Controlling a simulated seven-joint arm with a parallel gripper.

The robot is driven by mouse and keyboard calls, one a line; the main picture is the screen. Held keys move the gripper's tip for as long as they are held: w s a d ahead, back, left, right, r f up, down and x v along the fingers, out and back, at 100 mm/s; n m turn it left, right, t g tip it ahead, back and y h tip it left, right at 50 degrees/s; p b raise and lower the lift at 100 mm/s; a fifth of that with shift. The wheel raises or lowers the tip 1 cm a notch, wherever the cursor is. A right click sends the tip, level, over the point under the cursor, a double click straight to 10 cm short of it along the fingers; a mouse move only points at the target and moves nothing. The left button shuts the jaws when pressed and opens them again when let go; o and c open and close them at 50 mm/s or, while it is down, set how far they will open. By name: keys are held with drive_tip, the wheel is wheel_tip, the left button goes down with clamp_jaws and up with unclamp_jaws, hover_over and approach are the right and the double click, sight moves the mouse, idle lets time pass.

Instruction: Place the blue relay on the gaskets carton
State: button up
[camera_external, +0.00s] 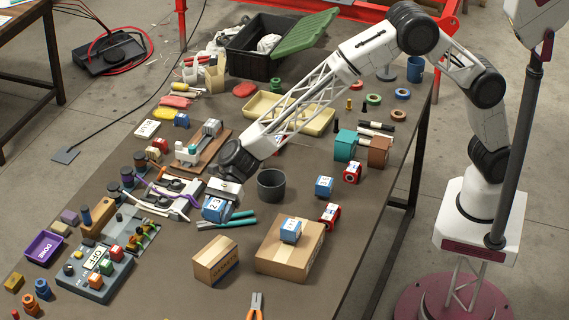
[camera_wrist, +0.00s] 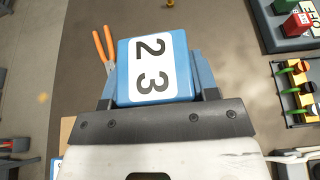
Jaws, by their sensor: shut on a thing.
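My gripper (camera_external: 222,192) is shut on a blue relay (camera_external: 213,209) with a white label reading 23, held over the table left of the grey cup. In the wrist view the relay (camera_wrist: 155,68) sits between the two fingers (camera_wrist: 157,88), its label facing the camera. The small brown carton (camera_external: 214,261), with dark print on its side that seems to read GASKETS, stands in front of the gripper. Its visible top is bare. A larger carton (camera_external: 278,262) to its right carries another blue block (camera_external: 290,230) with a white label.
A third blue block (camera_external: 324,187) stands behind the larger carton, near red-and-white parts (camera_external: 330,215). A dark grey cup (camera_external: 271,186) is right of my gripper. Teal rods (camera_external: 238,219) lie beside the held relay. Orange pliers (camera_external: 255,308) lie in front. A switch panel (camera_external: 97,270) is at left.

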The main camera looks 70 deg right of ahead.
hover_over(219, 244)
drive_tip(key=shift+f, duration=2.7)
drive_tip(key=shift+f, duration=1.85)
drive_tip(key=shift+f, duration=0.1)
drive_tip(key=o, duration=1)
drive_tip(key=v, duration=1.2)
